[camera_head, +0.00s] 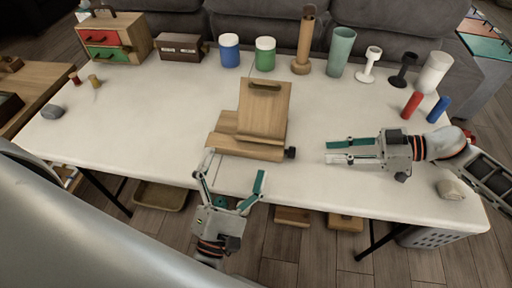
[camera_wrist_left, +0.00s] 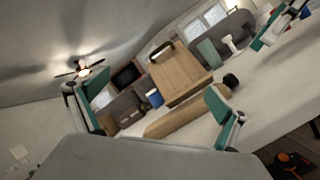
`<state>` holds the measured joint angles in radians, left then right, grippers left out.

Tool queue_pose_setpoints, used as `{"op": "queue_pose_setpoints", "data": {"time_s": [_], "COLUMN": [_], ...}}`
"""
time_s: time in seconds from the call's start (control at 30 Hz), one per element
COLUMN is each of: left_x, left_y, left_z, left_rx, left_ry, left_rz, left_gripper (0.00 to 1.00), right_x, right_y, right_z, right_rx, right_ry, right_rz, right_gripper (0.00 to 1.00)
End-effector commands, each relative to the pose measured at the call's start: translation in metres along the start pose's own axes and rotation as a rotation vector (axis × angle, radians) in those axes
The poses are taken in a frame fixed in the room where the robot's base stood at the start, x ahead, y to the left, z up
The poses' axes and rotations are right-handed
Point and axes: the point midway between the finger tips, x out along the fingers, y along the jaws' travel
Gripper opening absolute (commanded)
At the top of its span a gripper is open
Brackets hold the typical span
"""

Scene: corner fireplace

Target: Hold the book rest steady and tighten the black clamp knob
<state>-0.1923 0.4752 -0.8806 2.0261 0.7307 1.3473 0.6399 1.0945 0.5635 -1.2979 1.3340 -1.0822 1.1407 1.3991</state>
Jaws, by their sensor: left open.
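The wooden book rest (camera_head: 262,115) stands on the white table, its board leaning up from a flat base. It also shows between my left fingers in the left wrist view (camera_wrist_left: 180,78). The black clamp knob (camera_head: 291,153) sits at the base's right end; it shows in the left wrist view (camera_wrist_left: 231,81). My left gripper (camera_head: 235,163) is open and empty, in front of the base, with its fingers spread toward it. My right gripper (camera_head: 328,152) is open and empty, right of the knob and pointing left at it, with a gap between.
At the back stand a drawer box (camera_head: 112,40), a brown box (camera_head: 181,47), a blue jar (camera_head: 229,50), a green jar (camera_head: 265,54), a wooden cylinder stand (camera_head: 304,45) and a teal cup (camera_head: 341,52). A red cylinder (camera_head: 412,105) and a stone (camera_head: 451,189) lie right.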

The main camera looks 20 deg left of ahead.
Motion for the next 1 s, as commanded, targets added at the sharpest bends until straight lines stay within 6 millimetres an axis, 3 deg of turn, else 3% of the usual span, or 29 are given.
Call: {"op": "queue_pose_setpoints", "data": {"time_s": [0.03,0.2,0.4,0.67,1.0], "left_x": [0.014,0.042,0.054,0.062,0.106], "left_y": [0.000,-0.016,-0.040,-0.053,-0.062], "left_z": [-0.002,-0.013,-0.016,-0.018,-0.035], "left_rx": [-0.120,-0.481,-0.746,-0.841,-0.837], "left_ry": [0.048,0.222,0.369,0.430,0.427], "left_rz": [0.009,-0.003,-0.037,-0.054,-0.052], "left_gripper": [1.00,1.00,1.00,1.00,1.00], "right_x": [0.000,0.000,0.000,0.000,0.000], "right_y": [0.000,0.000,0.000,0.000,0.000], "right_z": [0.000,0.000,0.000,0.000,0.000], "right_rx": [0.000,0.000,0.000,0.000,0.000], "right_ry": [0.000,0.000,0.000,0.000,0.000], "right_rz": [0.000,0.000,0.000,0.000,0.000], "right_gripper": [0.28,0.28,0.28,0.28,0.28]}}
